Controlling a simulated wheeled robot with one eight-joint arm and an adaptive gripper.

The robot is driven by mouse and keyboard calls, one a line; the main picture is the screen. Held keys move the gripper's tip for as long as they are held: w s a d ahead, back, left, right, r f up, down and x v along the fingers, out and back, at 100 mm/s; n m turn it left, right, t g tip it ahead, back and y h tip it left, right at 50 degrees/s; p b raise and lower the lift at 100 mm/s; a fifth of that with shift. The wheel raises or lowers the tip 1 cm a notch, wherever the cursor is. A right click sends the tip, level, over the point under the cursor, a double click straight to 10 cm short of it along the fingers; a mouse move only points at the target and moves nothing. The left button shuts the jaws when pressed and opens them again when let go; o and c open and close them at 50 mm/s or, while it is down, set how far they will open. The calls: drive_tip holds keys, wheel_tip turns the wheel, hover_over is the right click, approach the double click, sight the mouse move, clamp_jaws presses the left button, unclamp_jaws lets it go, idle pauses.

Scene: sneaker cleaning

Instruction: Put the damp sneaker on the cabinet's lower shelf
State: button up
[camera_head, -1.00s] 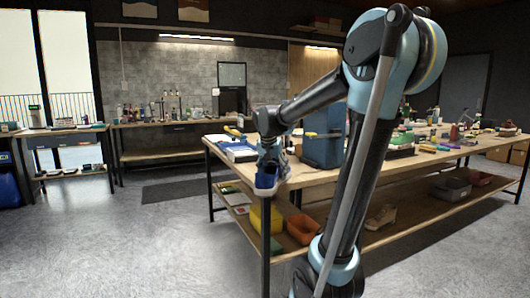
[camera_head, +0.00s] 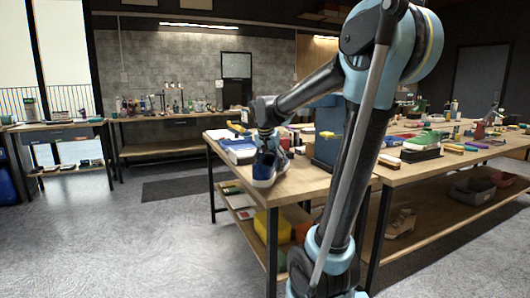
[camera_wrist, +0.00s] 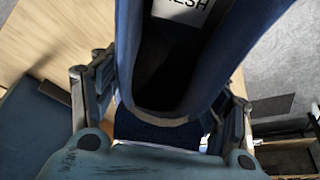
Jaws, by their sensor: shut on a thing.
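A blue sneaker (camera_head: 264,172) with a pale sole edge shows at the near left corner of the wooden workbench in the head view. My gripper (camera_head: 268,142) is shut on it from above. I cannot tell whether the sole touches the bench top. In the wrist view the sneaker (camera_wrist: 178,112) fills the middle, its dark opening facing the camera and a white label inside. My gripper's fingers are on both sides of its blue collar. I cannot tell which piece of furniture is the cabinet.
The workbench (camera_head: 312,183) is crowded with a blue box (camera_head: 327,150), brushes and bottles. Its lower shelf (camera_head: 420,240) holds bins and a beige shoe (camera_head: 401,224). A shelved table (camera_head: 60,127) stands at the left. Grey floor (camera_head: 150,235) is open at the left.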

drive_tip(key=shift+w+d, duration=0.2)
drive_tip(key=shift+d, duration=0.5)
drive_tip(key=w+d, duration=0.2)
drive_tip(key=w, duration=0.3)
drive_tip(key=w+d, duration=0.3)
drive_tip(key=w, duration=0.2)
drive_tip(key=w+d, duration=0.2)
drive_tip(key=w, duration=0.3)
drive_tip(key=shift+w+d, duration=0.35)
drive_tip(key=shift+d, duration=0.05)
drive_tip(key=shift+w+f, duration=0.15)
drive_tip(key=shift+f, duration=0.2)
wheel_tip(320, 180, down, 3)
drive_tip(key=shift+r, duration=0.1)
drive_tip(key=o, duration=1.3)
drive_tip(key=shift+o, duration=0.2)
